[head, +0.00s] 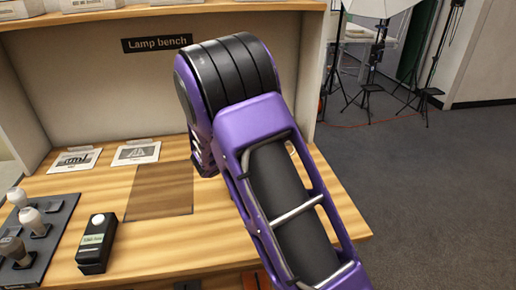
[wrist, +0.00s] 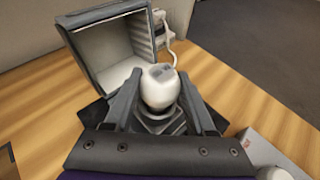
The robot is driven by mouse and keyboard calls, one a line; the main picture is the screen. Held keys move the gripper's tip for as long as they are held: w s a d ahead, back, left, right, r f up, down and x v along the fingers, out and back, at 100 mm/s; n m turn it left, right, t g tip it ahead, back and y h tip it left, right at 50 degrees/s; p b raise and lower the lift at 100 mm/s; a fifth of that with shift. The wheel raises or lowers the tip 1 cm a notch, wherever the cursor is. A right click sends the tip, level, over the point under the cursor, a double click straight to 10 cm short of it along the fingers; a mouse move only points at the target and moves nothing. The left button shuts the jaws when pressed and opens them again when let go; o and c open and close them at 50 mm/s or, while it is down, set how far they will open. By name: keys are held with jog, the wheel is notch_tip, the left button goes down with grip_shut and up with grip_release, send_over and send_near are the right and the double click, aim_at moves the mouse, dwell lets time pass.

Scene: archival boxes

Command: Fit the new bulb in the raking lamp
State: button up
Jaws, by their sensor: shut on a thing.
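In the wrist view my gripper (wrist: 160,84) is shut on a white bulb (wrist: 160,92), with one grey finger on each side of it. A dark square part shows around the bulb's lower end; I cannot tell whether the bulb sits in a socket. Just beyond stands a grey box-shaped lamp housing (wrist: 84,62), its open white inside facing me, tilted in the picture. In the head view my purple arm covers the gripper, the bulb and most or all of the lamp.
A dark tray (head: 66,212) with several bulbs stands at the bench's left. A black box (head: 93,254) with a white round top piece is beside it. Two picture cards (head: 137,152) lie behind a darker bare patch (head: 160,190). The bench (head: 215,235) is clear at front centre.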

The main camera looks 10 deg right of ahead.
jog(key=shift+f+b, duration=0.5)
jog(key=shift+f, duration=0.1)
jog(key=o, duration=1.1)
jog(key=shift+c, duration=0.2)
jog(key=shift+r, duration=0.1)
jog(key=p+v, duration=0.4)
jog(key=v, duration=0.7)
jog(key=shift+d+r, duration=0.1)
jog(key=shift+d, duration=0.05)
